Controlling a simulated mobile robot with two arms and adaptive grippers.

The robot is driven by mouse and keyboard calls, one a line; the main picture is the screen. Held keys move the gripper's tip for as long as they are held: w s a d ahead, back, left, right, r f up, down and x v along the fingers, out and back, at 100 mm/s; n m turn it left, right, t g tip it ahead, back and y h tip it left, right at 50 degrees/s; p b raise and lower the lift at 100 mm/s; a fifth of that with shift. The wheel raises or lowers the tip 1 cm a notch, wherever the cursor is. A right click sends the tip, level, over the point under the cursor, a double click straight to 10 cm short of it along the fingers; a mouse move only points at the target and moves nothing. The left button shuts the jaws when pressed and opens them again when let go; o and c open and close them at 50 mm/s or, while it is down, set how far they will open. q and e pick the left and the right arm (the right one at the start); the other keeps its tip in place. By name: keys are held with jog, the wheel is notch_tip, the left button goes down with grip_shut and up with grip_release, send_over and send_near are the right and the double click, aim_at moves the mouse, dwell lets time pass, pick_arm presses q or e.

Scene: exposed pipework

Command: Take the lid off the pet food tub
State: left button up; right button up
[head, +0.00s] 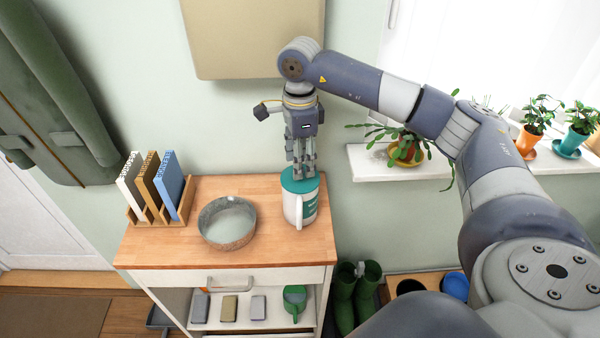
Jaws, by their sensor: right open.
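The pet food tub (297,210) is a white cylinder with a teal label and what looks like a white handle, standing upright near the right edge of the wooden cabinet top. Its teal lid (291,184) sits on top of it. My right gripper (303,175) points straight down over the lid, with its fingertips at or just above it. It is open, and I cannot tell whether the fingertips touch the lid. The fingers hide a part of the lid. My left gripper is not in view.
A grey bowl (228,223) stands left of the tub on the cabinet top (205,255). A wooden rack with several books (155,187) is at the far left. A windowsill with potted plants (405,153) lies to the right. Green boots (355,295) stand on the floor beside the cabinet.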

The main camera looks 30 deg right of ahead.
jog(key=shift+d+f, duration=0.15)
jog(key=shift+f, duration=1.2)
jog(key=c, duration=1)
jog(key=shift+r, duration=0.15)
